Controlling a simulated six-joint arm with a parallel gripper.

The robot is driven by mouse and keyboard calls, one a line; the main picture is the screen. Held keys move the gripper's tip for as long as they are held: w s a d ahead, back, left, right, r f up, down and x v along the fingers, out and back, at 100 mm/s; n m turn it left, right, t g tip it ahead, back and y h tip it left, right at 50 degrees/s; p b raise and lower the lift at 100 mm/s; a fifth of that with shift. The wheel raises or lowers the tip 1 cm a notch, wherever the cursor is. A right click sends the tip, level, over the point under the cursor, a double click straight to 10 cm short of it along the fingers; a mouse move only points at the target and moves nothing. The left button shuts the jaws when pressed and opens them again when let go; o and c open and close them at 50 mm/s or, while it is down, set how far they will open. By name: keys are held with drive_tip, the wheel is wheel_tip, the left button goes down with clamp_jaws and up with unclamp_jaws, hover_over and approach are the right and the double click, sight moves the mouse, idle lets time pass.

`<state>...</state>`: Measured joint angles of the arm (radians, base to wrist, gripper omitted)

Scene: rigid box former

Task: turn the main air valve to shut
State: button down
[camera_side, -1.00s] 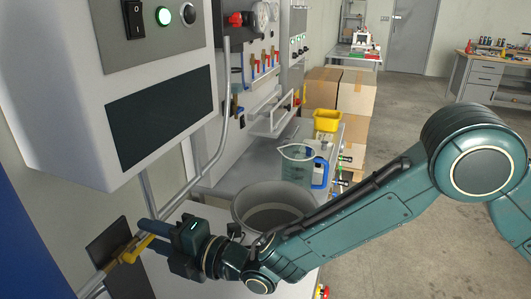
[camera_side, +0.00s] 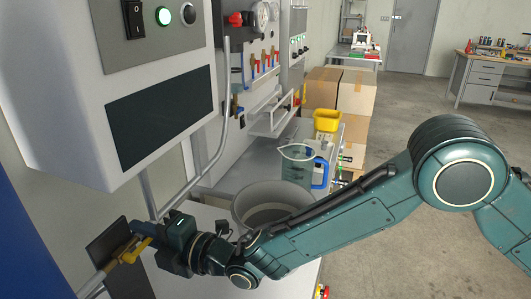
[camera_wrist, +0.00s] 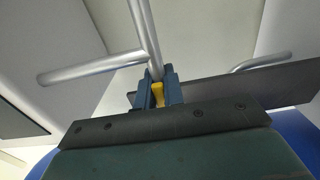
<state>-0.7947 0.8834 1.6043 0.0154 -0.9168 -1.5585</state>
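The main air valve has a yellow lever handle (camera_side: 136,250) on a pipe at the lower left of the side view. My gripper (camera_side: 128,231) is at the lever, its blue fingers reaching left past the lever's near end. In the wrist view the yellow handle (camera_wrist: 157,94) shows between the two fingers (camera_wrist: 159,86), one on each side. The fingers look open around it, with no clear grip visible. The valve body is partly hidden by the fingers.
A dark plate (camera_side: 109,243) stands close behind the valve. A grey control box (camera_side: 110,90) hangs above, and a metal pipe (camera_side: 222,125) runs down beside it. A large round pot (camera_side: 270,203) is right of my gripper. A jug (camera_side: 297,165) stands farther back.

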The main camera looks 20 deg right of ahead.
drive_tip(key=shift+f, duration=0.1)
drive_tip(key=shift+f+m, duration=0.25)
drive_tip(key=shift+m, duration=0.55)
drive_tip(key=c, duration=1.5)
unclamp_jaws()
drive_tip(key=shift+s+d, duration=0.1)
drive_tip(key=shift+s, duration=0.05)
drive_tip(key=v, duration=1.3)
drive_tip(key=shift+s+d, duration=0.15)
drive_tip(key=shift+s, duration=0.05)
